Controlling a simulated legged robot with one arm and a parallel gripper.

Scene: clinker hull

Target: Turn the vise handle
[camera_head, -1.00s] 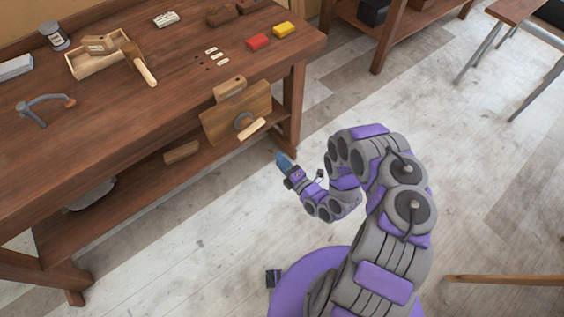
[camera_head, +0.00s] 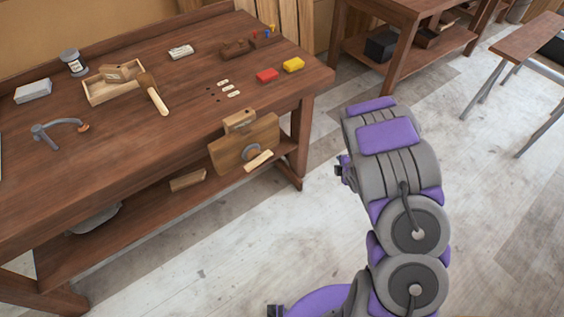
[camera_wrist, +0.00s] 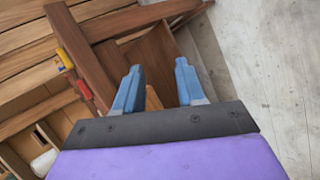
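The wooden vise (camera_head: 228,156) is mounted on the front of the workbench near its right corner. Its pale wooden handle (camera_head: 258,160) sticks out from a grey hub and lies slanted, rising to the right. My gripper (camera_wrist: 160,78) shows two blue fingers spread apart with nothing held between them. In the head view my arm hides the fingers; only a dark bit of the wrist shows, to the right of the vise and apart from it. A tan wooden piece (camera_wrist: 152,99) shows beside the left finger in the wrist view; I cannot tell which part it is.

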